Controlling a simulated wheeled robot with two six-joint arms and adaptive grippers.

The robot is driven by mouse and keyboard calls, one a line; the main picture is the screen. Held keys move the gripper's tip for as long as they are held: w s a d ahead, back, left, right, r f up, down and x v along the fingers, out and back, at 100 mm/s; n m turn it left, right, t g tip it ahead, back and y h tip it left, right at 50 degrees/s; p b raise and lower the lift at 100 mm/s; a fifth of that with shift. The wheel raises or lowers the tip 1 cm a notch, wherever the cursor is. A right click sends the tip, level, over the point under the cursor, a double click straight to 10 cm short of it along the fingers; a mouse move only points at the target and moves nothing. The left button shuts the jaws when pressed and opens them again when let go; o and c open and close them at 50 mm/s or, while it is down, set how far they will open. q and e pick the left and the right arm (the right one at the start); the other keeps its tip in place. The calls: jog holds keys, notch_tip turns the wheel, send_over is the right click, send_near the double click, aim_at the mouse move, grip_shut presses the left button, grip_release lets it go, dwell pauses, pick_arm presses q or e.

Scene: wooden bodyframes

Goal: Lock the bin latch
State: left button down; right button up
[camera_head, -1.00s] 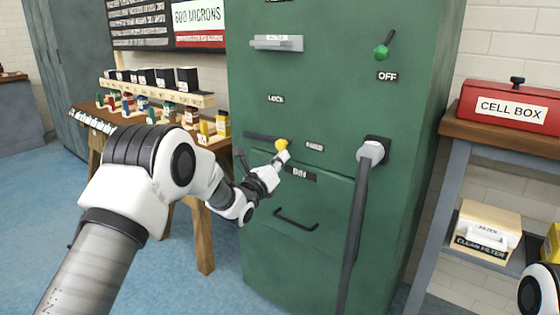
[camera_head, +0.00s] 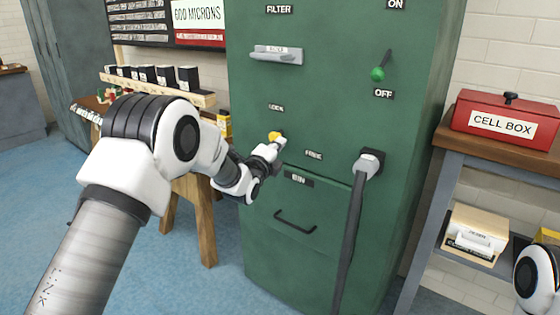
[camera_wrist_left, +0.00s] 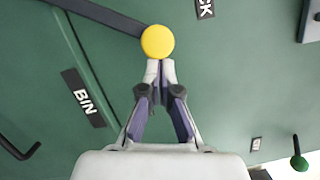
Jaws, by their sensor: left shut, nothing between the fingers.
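The bin latch shows a round yellow knob (camera_head: 275,135) on the green cabinet, between the LOCK label (camera_head: 276,108) above and the FREE label (camera_head: 314,155) at lower right. In the left wrist view a dark latch bar (camera_wrist_left: 105,16) runs from the yellow knob (camera_wrist_left: 157,41) to the upper left. My left gripper (camera_head: 279,144) is at the knob's lower edge. In the left wrist view its fingertips (camera_wrist_left: 160,70) are close together and seem to touch the knob, holding nothing. The bin front (camera_head: 320,235) lies below. My right gripper is out of view.
A thick dark lever (camera_head: 352,240) hangs from a grey pivot right of the latch. The bin handle (camera_head: 295,222) juts out below. A green-knobbed switch (camera_head: 378,73) is at the upper right. A red cell box (camera_head: 508,121) stands on the right bench.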

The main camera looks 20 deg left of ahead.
pick_arm(q)
jog(key=n, duration=0.1)
jog(key=a+r+n+p, duration=0.1)
jog(key=r+n+p, duration=0.1)
jog(key=shift+w+a+r+g, duration=0.1)
jog(key=shift+w+a+g, duration=0.05)
jog(key=shift+w+g, duration=0.15)
jog(key=shift+w+a+r+n+g+p, duration=0.15)
jog(key=shift+w+a+r+n+p, duration=0.1)
jog(key=shift+a+n+p, duration=0.45)
jog(key=shift+w+a+r+n+g+p, duration=0.15)
jog(key=shift+a+r+n+p, duration=0.1)
jog(key=shift+a+n+p, duration=0.4)
jog(key=shift+d, duration=0.15)
